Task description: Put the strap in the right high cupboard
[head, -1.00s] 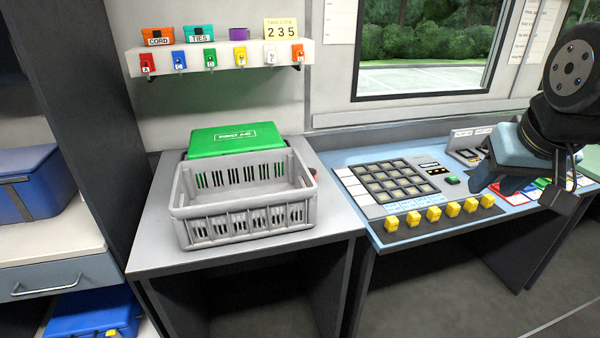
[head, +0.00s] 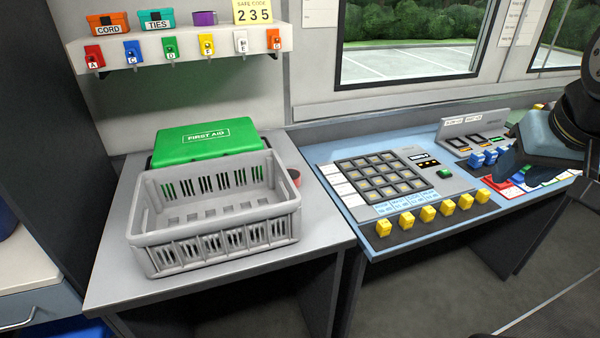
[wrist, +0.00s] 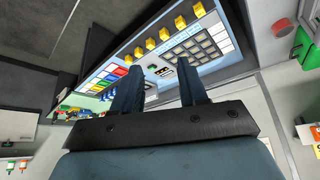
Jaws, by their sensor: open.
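I cannot pick out the strap for certain. A small dark red round thing (head: 294,177) stands at the right of the grey crate, partly hidden by it; it also shows in the wrist view (wrist: 282,27). A purple roll (head: 204,18) sits on the wall shelf. The right high cupboard is not in view. My gripper (head: 512,164) is at the right edge of the head view, above the console. In the wrist view its two dark fingers (wrist: 158,84) are apart, with nothing seen between them.
A grey crate (head: 222,240), seemingly empty, stands on the left desk before a green first aid box (head: 206,141). The console (head: 385,185) has yellow buttons along its front. The wall shelf (head: 180,47) holds small boxes and hanging coloured tags. Floor shows at the lower right.

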